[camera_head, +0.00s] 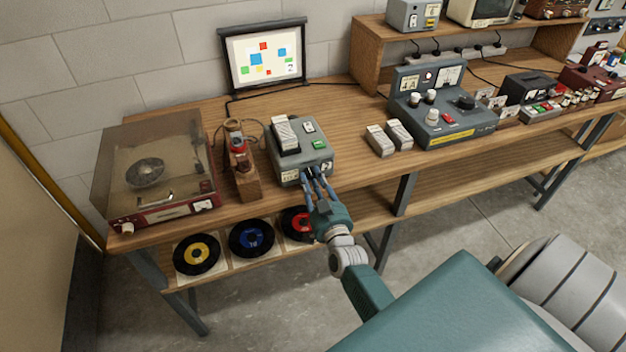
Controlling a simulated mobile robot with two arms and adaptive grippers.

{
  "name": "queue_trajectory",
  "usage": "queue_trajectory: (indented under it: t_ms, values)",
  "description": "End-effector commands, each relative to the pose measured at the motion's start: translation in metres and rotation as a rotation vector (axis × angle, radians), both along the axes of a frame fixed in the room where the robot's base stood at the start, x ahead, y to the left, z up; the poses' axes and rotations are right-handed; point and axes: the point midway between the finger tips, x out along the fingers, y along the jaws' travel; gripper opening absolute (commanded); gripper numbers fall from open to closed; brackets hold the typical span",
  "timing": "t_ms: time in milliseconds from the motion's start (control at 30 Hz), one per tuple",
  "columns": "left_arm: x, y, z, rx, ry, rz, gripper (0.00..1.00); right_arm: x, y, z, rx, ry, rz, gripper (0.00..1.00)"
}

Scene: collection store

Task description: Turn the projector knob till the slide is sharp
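The grey projector (315,158) stands on the wooden bench, with a pale slide holder (286,135) on top and a green button on its upper face. My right gripper (314,176) is at the projector's front face, its blue-grey fingers reaching up to it. The fingers cover the spot where they meet the projector, so I cannot make out the knob or whether they are closed on it. The screen (264,56) behind shows a slide of coloured squares on white, with fairly crisp edges at this size. My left gripper is not in view.
A record player (158,170) under a tinted lid and a wooden stand (246,183) with a red device are left of the projector. Pale boxes (380,141) and a grey control console (440,118) are to the right. Records (250,237) sit on the shelf below.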

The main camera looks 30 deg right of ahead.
Motion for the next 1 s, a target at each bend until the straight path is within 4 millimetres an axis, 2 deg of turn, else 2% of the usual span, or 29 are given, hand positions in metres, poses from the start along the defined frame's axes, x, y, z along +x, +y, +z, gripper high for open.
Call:
queue_trajectory:
  t_ms: [133,333,567,600,700,1000]
  values:
    - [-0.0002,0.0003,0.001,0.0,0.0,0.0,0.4,0.0005,-0.0003,0.0023,-0.017,0.0,-0.001,0.0]
    - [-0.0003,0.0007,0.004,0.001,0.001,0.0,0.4,0.001,-0.0003,0.0034,-0.153,0.03,-0.002,0.0]
    - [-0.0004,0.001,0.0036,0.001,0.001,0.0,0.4,0.0013,-0.0004,0.0039,-0.161,0.03,-0.001,0.0]
    - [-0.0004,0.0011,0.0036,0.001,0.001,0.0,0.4,0.0013,-0.0003,0.004,-0.161,0.03,-0.001,0.27]
    - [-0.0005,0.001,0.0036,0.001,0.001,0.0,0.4,0.0012,-0.0002,0.0037,-0.161,0.03,-0.001,0.44]
    - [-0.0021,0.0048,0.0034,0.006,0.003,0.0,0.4,-0.0009,0.0005,0.0015,-0.159,0.034,0.0,0.44]
